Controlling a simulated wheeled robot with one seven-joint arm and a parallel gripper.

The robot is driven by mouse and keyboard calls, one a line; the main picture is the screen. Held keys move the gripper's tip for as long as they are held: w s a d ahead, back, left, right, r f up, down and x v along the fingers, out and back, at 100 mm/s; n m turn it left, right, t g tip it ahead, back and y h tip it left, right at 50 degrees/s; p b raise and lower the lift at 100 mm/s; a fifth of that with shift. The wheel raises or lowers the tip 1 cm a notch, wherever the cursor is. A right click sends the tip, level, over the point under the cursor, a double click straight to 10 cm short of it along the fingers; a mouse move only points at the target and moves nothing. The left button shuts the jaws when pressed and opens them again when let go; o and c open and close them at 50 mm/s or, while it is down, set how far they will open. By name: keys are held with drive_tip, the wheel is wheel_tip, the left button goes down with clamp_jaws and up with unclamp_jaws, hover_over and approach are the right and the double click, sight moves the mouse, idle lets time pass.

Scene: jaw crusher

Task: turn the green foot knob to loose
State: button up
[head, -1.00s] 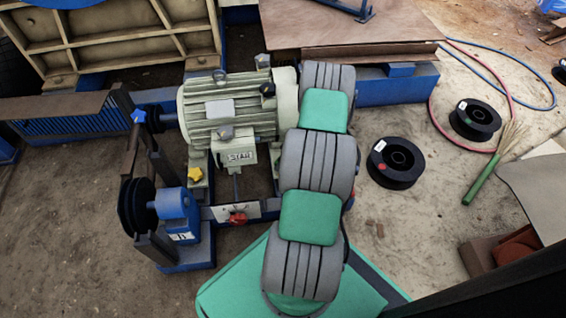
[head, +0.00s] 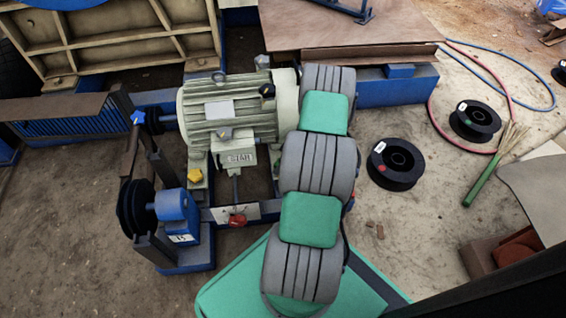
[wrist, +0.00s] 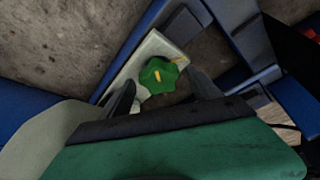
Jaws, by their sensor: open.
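The green foot knob (wrist: 159,75) shows in the wrist view, a lobed knob with a yellow mark on its face. It sits on a pale metal foot plate (wrist: 152,48) on a blue frame. My gripper (wrist: 160,92) is open, its two dark fingers to the left and right of the knob. I cannot tell whether either finger touches it. In the head view my arm covers the knob, and my gripper is hidden there too.
The pale motor (head: 230,105) stands beside my arm, with a yellow knob (head: 195,175) and a red knob (head: 237,221) near it. A blue-housed pulley (head: 135,208) is at the left. Black spools (head: 395,164) lie on the ground to the right.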

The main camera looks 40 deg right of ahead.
drive_tip(key=shift+r, duration=0.1)
drive_tip(key=a+p+v, duration=0.1)
drive_tip(key=p+v, duration=0.2)
drive_tip(key=v, duration=0.4)
drive_tip(key=shift+s+d+r, duration=0.2)
drive_tip(key=shift+d+r, duration=0.05)
drive_tip(key=shift+d, duration=0.3)
